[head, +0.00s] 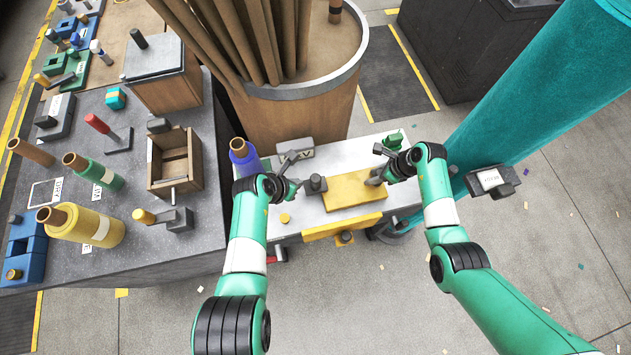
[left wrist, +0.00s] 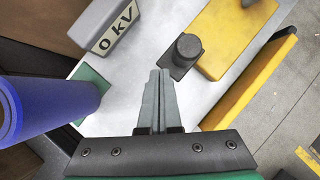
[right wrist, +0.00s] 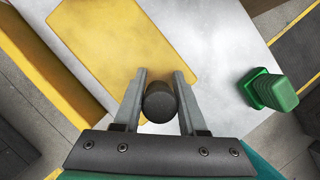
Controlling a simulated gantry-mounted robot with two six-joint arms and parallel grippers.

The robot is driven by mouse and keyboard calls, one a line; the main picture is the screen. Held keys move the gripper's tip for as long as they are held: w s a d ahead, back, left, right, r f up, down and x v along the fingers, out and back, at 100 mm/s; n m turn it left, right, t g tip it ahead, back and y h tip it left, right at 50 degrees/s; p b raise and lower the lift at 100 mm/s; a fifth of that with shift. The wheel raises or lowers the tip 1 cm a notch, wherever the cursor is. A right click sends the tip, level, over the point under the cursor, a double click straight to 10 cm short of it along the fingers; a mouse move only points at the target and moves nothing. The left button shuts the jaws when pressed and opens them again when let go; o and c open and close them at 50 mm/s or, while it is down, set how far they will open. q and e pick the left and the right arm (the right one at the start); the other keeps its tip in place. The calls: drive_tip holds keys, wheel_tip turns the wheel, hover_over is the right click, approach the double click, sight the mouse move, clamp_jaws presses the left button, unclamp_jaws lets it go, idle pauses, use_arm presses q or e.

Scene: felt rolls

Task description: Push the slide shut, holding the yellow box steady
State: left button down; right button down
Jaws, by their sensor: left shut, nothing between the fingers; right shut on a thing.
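The yellow box (head: 355,189) lies flat on the white table and also shows in the left wrist view (left wrist: 236,35) and right wrist view (right wrist: 145,45). A dark slide with a round knob (head: 316,184) sits at the box's left end; it also shows in the left wrist view (left wrist: 185,50). How far it goes into the box is hidden. My left gripper (head: 300,183) is shut and empty, just left of the slide, with its tips (left wrist: 158,75) apart from the knob. My right gripper (head: 375,180) is shut on a dark round post (right wrist: 160,102) at the box's right end.
A grey block marked 0 kV (left wrist: 110,28) and a blue roll (head: 243,158) stand near my left gripper. A green stepped block (right wrist: 270,90) stands near my right gripper. A yellow bar (head: 342,227) runs along the table's front edge. Bare white table (head: 300,215) lies left of the box.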

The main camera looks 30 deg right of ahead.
use_arm(q)
drive_tip(key=shift+r, duration=1.7)
drive_tip(key=shift+r, duration=0.1)
drive_tip(key=r, duration=0.1)
drive_tip(key=a+r, duration=0.1)
drive_tip(key=r, duration=0.1)
drive_tip(key=shift+w+r, duration=0.1)
drive_tip(key=shift+r, duration=0.05)
wheel_tip(320, 180, down, 7)
drive_tip(key=d, duration=0.1)
idle(0.3)
